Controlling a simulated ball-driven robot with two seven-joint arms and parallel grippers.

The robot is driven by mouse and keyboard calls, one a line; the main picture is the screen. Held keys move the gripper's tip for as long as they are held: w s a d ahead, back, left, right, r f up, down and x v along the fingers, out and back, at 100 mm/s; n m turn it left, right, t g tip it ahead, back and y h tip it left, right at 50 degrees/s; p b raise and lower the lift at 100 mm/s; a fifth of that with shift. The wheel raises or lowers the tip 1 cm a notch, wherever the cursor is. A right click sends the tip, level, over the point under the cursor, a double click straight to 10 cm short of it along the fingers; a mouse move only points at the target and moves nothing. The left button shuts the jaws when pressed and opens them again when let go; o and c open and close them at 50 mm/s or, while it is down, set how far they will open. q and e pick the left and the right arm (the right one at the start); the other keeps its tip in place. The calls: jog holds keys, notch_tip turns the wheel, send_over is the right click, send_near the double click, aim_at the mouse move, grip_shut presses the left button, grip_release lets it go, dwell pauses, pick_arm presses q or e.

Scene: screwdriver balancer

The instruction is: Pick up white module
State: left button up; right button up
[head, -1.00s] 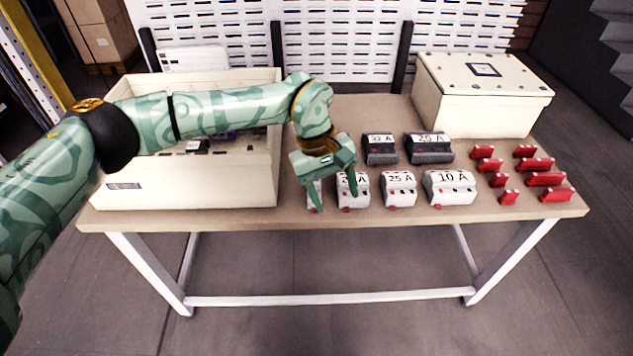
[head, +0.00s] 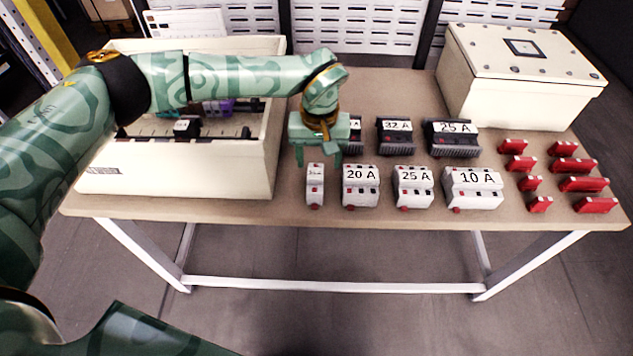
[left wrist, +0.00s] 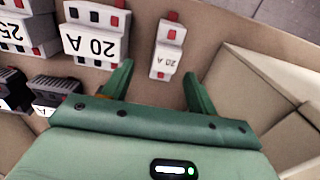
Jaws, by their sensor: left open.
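Several white modules stand in a row near the table's front edge. A narrow white module (head: 315,184) is at the row's left end; in the left wrist view this narrow module (left wrist: 168,48) lies just beyond my fingertips, roughly between their lines. To its right are the white 20 A module (head: 360,186), the white 25 A module (head: 413,188) and the wide white 10 A module (head: 472,188). My left gripper (head: 319,160) is open and empty, pointing down above and behind the narrow module; its spread fingers also show in the left wrist view (left wrist: 158,88). My right gripper does not show.
Dark modules (head: 394,136) stand behind the white row, one partly hidden by my gripper. A large open cream box (head: 190,180) is close on the left. Red blocks (head: 583,184) and a closed cream box (head: 520,85) are at the right.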

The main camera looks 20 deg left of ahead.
aim_at(315, 173)
pick_arm(q)
jog(key=shift+f, duration=0.75)
jog(key=f, duration=0.1)
jog(key=f+b, duration=0.1)
jog(key=f, duration=0.3)
jog(key=shift+s+a+b, duration=0.3)
jog(key=shift+s+b, duration=0.05)
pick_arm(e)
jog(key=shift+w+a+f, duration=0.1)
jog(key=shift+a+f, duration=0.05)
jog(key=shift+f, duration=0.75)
pick_arm(q)
jog(key=c, duration=1.2)
